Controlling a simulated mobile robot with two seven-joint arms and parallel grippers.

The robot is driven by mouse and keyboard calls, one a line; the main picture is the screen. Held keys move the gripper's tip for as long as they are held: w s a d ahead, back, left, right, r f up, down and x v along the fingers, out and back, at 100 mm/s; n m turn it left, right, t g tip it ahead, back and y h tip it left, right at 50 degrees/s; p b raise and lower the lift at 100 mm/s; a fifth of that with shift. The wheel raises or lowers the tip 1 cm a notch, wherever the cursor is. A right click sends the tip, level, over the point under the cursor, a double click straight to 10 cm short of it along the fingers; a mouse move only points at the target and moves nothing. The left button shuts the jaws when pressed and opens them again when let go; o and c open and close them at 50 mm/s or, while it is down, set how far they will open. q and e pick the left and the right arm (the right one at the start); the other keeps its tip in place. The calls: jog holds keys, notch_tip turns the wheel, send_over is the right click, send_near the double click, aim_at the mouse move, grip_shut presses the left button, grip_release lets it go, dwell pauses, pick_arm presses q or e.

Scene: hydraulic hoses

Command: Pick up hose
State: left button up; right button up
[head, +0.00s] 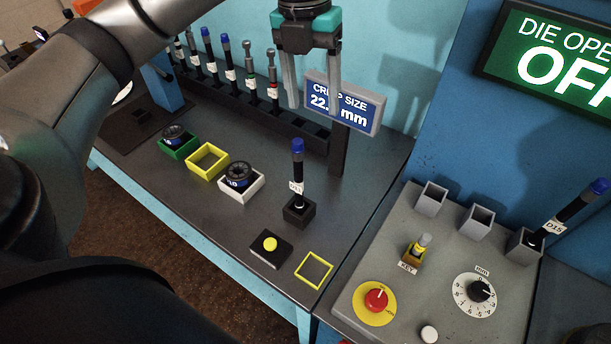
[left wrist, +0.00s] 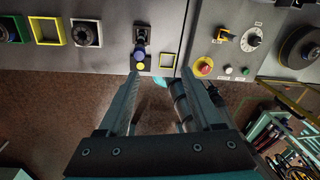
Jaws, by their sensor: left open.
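A dark hose with a blue cap (head: 298,165) and a white label stands upright in a black square holder (head: 299,212) on the bench. It also shows from above in the left wrist view (left wrist: 140,50). Several more hoses (head: 228,62), some with blue caps and some with grey metal ends, stand in a rack at the back. Another hose labelled D15 (head: 570,210) leans in a grey socket at the right. My left gripper (head: 312,106) is open and empty, pointing down in front of the sign; it also shows in the left wrist view (left wrist: 160,75). My right gripper is not in view.
A crimp size sign (head: 366,108) stands on a post behind the hose. Green (head: 180,150), yellow (head: 195,160) and white (head: 255,190) trays are at left. A yellow button (head: 270,243) and a yellow square outline (head: 329,270) lie in front. A control panel (head: 400,270) is at right.

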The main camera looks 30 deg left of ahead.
aim_at(298, 153)
pick_arm(q)
jog(key=shift+n+y, duration=0.3)
jog(key=shift+y, duration=0.3)
jog(key=a+f, duration=0.1)
jog(key=f, duration=0.5)
jog(key=a+f, duration=0.1)
jog(key=f, duration=0.2)
jog(key=shift+a+b, duration=0.3)
jog(key=shift+b, duration=0.05)
notch_tip(298, 153, down, 5)
jog(key=shift+s+f+p, duration=0.1)
jog(key=shift+p, duration=0.25)
grip_shut()
dwell(0.4)
